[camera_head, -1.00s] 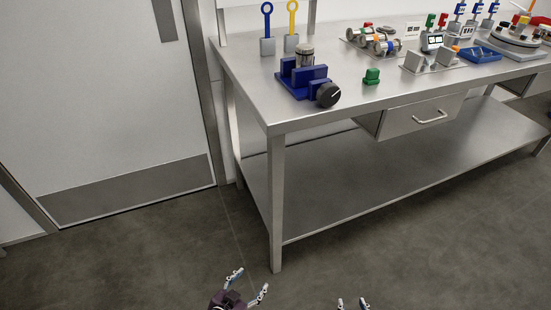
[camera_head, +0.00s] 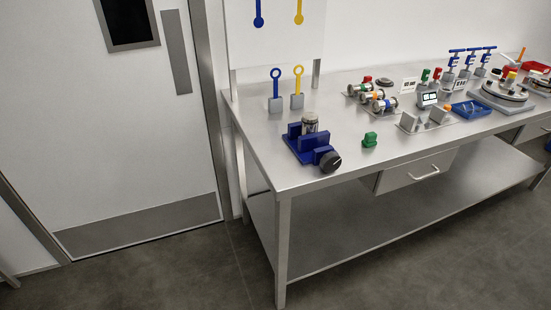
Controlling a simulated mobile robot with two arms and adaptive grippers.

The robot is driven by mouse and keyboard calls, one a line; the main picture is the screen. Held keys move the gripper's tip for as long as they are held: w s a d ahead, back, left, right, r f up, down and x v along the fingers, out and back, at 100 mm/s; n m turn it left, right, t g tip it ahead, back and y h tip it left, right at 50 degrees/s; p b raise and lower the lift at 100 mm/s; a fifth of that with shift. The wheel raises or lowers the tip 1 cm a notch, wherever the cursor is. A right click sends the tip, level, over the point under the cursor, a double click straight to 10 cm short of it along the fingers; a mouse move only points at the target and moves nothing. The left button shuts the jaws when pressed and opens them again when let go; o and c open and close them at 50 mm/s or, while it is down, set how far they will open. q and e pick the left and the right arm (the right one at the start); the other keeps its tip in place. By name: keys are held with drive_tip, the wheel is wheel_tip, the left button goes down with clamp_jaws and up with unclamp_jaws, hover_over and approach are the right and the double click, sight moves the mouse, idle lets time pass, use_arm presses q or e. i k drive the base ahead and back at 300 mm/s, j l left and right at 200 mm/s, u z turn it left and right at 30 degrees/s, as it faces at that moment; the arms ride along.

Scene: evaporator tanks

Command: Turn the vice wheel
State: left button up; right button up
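The blue vice (camera_head: 307,148) stands on the left end of the steel table, near its front left corner. Its black round wheel (camera_head: 330,161), with a light pointer line, faces the front. A metal cylinder (camera_head: 310,123) stands upright at the vice's jaws; whether it is clamped I cannot tell. Neither of my grippers is in the picture now.
The steel table (camera_head: 235,117) has a drawer (camera_head: 415,170) and a lower shelf. A door (camera_head: 100,120) is at the left. Floor before the table is clear.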

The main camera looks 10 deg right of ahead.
sight(332, 161)
drive_tip(key=i+l+u, duration=0.1)
drive_tip(key=l+u, duration=0.7)
drive_tip(key=l, duration=0.15)
drive_tip(key=l+u, duration=0.4)
drive_tip(key=l, duration=0.15)
drive_tip(key=l+u, duration=0.4)
drive_tip(key=k+l, duration=0.05)
drive_tip(key=l, duration=0.05)
